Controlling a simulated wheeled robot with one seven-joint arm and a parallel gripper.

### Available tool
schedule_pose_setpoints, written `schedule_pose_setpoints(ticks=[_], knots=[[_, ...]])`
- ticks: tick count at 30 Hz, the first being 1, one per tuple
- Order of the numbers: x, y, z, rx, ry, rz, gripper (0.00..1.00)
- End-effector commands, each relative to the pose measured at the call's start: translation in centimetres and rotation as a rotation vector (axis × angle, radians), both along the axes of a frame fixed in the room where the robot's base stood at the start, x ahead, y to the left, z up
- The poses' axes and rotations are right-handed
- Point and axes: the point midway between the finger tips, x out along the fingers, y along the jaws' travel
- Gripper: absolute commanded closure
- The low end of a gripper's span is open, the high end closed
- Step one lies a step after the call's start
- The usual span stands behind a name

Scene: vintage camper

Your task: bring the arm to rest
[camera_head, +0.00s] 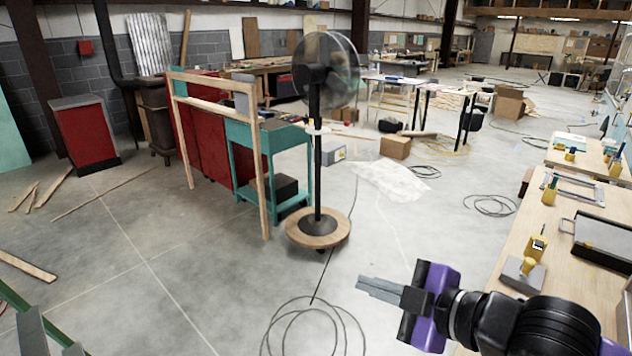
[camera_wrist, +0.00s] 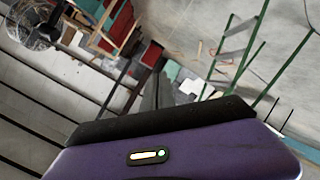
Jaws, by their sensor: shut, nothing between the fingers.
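My gripper (camera_head: 380,290) is at the lower right of the head view, held out to the left above the bare floor. Its grey fingers are together with nothing between them. My arm runs from it to the lower right corner, in black and purple. In the wrist view the fingers (camera_wrist: 150,95) point away from the purple gripper body, over the floor, and touch nothing that I can see.
A long wooden workbench (camera_head: 510,245) with yellow-handled tools and a black tray (camera_head: 602,240) stands at the right. A pedestal fan (camera_head: 318,150) on a round wooden base and a teal cart (camera_head: 265,150) stand ahead. Cables (camera_head: 315,325) lie on the floor near my gripper.

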Motion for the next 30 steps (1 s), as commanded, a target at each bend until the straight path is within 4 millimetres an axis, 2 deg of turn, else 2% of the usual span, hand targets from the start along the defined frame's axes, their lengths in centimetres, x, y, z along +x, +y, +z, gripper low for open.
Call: schedule_pose_setpoints(ticks=[1, 3, 6, 10, 12, 15, 19, 23, 26, 30], knots=[[0.4, 1.9, 2.8, 0.11, -0.057, 0.0, 1.0], [0.7, 3.4, 6.8, 0.25, -0.135, -0.008, 1.0], [0.6, 4.4, 11.8, 0.443, -0.228, -0.026, 1.0], [-0.1, 3.9, 16.8, 0.675, -0.326, -0.063, 1.0], [-0.6, 3.0, 18.6, 0.79, -0.368, -0.089, 1.0], [-1.4, 1.2, 20.1, 0.941, -0.418, -0.137, 1.0], [-2.7, -1.4, 20.3, 1.11, -0.465, -0.215, 1.0], [-4.1, -4.2, 18.7, 1.243, -0.492, -0.311, 1.0], [-5.4, -6.0, 16.4, 1.319, -0.5, -0.394, 1.0], [-7.6, -7.9, 12.2, 1.385, -0.493, -0.515, 1.0]])
